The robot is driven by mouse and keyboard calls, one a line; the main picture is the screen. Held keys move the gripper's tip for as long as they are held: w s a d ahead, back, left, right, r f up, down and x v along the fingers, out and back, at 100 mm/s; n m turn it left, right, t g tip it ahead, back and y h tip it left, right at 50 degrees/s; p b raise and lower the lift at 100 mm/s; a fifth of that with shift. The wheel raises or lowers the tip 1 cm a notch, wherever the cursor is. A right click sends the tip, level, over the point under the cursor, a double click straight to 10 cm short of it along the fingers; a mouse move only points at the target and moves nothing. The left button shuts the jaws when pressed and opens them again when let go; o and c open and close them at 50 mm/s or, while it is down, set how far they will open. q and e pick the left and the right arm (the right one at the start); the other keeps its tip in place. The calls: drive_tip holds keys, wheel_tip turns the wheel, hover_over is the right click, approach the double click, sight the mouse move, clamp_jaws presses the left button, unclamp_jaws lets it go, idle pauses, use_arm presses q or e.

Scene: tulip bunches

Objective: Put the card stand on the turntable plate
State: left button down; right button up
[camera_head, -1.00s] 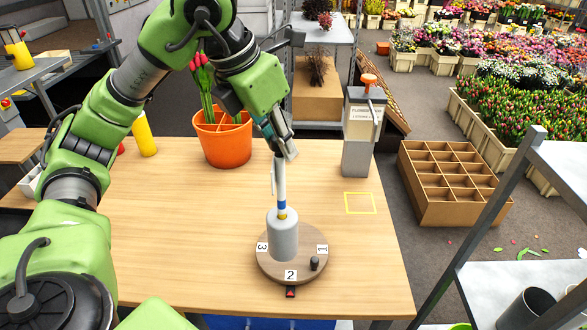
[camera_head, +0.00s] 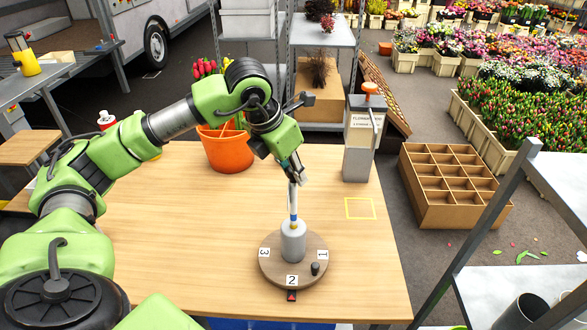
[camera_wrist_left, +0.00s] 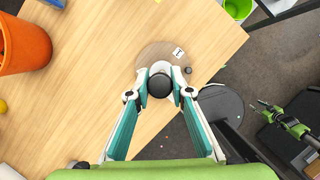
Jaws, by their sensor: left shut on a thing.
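The card stand (camera_head: 293,241) is a grey cylinder base with a thin upright white rod banded blue and yellow. It stands upright over the middle of the round wooden turntable plate (camera_head: 268,267); I cannot tell whether its base touches the plate. My left gripper (camera_head: 297,178) is shut on the top of the rod. In the left wrist view, a dark round top (camera_wrist_left: 159,86) sits between the fingertips and hides much of the base and plate. What looks like my right gripper (camera_wrist_left: 264,105) shows small at the right of that view, away from the table.
The plate carries number labels and a small black knob (camera_head: 315,268); a red-marked pointer (camera_head: 292,296) is at its front. An orange pot (camera_head: 228,150) with tulips and a grey dispenser (camera_head: 358,145) stand farther back. A yellow outlined square (camera_head: 360,208) on the table is empty.

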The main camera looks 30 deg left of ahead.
use_arm(q)
drive_tip(key=c, duration=1.8)
unclamp_jaws()
drive_tip(key=shift+r, duration=0.25)
drive_tip(key=b+v, duration=0.2)
drive_tip(key=v, duration=0.9)
drive_tip(key=shift+s+r, duration=0.2)
drive_tip(key=shift+s, duration=0.1)
